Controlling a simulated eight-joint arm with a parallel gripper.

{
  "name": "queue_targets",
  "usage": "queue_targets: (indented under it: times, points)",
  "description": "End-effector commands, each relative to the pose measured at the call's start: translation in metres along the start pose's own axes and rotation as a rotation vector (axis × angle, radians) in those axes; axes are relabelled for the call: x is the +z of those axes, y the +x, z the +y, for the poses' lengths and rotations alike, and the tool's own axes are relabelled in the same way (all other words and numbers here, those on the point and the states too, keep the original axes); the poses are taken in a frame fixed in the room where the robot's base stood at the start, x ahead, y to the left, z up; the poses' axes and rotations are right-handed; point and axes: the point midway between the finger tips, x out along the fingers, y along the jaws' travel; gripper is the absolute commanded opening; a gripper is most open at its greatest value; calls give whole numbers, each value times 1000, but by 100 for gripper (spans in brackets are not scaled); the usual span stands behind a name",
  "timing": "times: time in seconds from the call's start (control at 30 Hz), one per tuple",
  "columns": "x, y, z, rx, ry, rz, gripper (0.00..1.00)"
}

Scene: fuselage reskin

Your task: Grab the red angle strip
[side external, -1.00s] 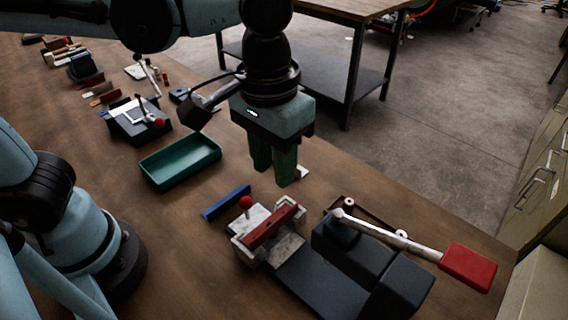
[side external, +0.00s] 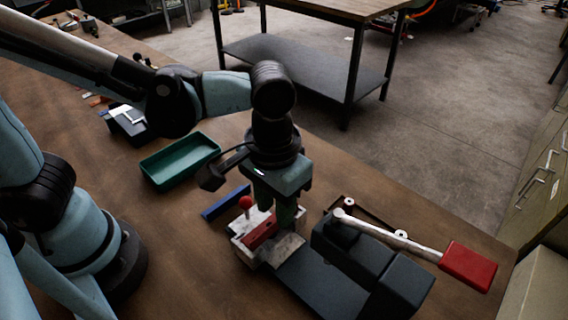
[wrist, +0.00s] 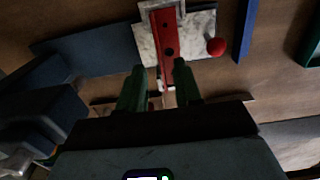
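The red angle strip (side external: 260,232) lies in a light marbled block fixture (side external: 288,246) on the bench. In the wrist view the strip (wrist: 167,40) runs up the middle of the fixture, and two dark holes show in it. My gripper (side external: 276,208) points down over the strip's far end, which it partly hides. In the wrist view my gripper (wrist: 161,85) is open, with a green finger on either side of the strip's near end. I see a gap between the fingers; contact with the strip cannot be told.
A dark press (side external: 365,262) with a red-handled lever (side external: 467,267) stands close on the right.

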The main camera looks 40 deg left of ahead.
Motion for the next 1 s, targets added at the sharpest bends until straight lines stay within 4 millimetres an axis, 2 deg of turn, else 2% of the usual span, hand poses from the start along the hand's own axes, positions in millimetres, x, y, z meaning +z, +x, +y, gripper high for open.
queue_targets:
  times: [0.1, 0.3, 0.63, 0.87, 1.0]
  points:
    - [1, 15, 0, 0, 0, 0, 34]
    - [0, 32, 0, 0, 0, 1, 34]
    - [1, 35, 0, 1, 0, 1, 34]
    - [1, 35, 0, 0, 0, 1, 0]
    - [1, 35, 0, 1, 0, 1, 0]
